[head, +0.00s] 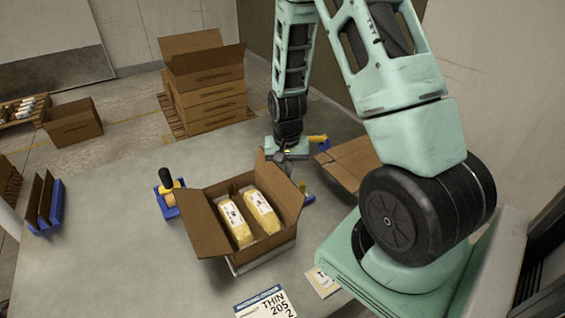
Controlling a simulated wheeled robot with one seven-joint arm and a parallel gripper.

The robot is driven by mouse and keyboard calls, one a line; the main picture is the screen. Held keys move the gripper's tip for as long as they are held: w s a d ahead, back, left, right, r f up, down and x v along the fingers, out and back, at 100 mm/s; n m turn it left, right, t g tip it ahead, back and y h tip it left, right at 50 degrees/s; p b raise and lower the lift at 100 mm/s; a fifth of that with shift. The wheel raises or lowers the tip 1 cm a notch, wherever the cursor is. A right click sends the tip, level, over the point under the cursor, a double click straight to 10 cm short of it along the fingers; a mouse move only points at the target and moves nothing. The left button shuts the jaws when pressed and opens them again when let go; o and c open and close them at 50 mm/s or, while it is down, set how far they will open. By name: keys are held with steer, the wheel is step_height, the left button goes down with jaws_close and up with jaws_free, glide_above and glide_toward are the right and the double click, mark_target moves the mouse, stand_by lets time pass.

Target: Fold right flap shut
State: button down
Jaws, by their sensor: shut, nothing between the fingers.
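An open cardboard box (264,252) stands on the grey table, with two yellow bags with white labels (235,222) lying inside. Its right flap (289,199) stands up and leans outward. A narrow flap (262,163) stands up at the far corner. My gripper (281,158) points down just beyond the box's far right corner, by the upright flaps. It is shut and holds nothing. Whether its tips touch a flap cannot be told, as the cardboard partly hides them.
A tape dispenser (168,196) stands left of the box. Flat cardboard (349,161) lies to the right, below my arm. A printed sign (265,304) is at the front. Blue holders with cardboard (45,203) sit at the left. Stacked cartons (207,85) stand behind the table.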

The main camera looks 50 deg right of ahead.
mark_target(276, 180)
steer(key=shift+a, duration=0.3)
steer(key=shift+w, duration=0.1)
steer(key=shift+w+a+r+p, duration=0.15)
steer(key=shift+a+r+p, duration=0.1)
steer(key=shift+a, duration=0.4)
steer(key=shift+w+a+r+p, duration=0.15)
steer(key=shift+a+r+p, duration=0.1)
steer(key=shift+a, duration=0.4)
steer(key=shift+a+f, duration=0.1)
steer(key=shift+w+a+f, duration=0.15)
steer(key=shift+a, duration=0.4)
steer(key=shift+w+a+f, duration=0.1)
steer(key=shift+w+a, duration=0.1)
steer(key=shift+a, duration=0.4)
steer(key=shift+w+a+f, duration=0.15)
steer(key=shift+a, duration=0.4)
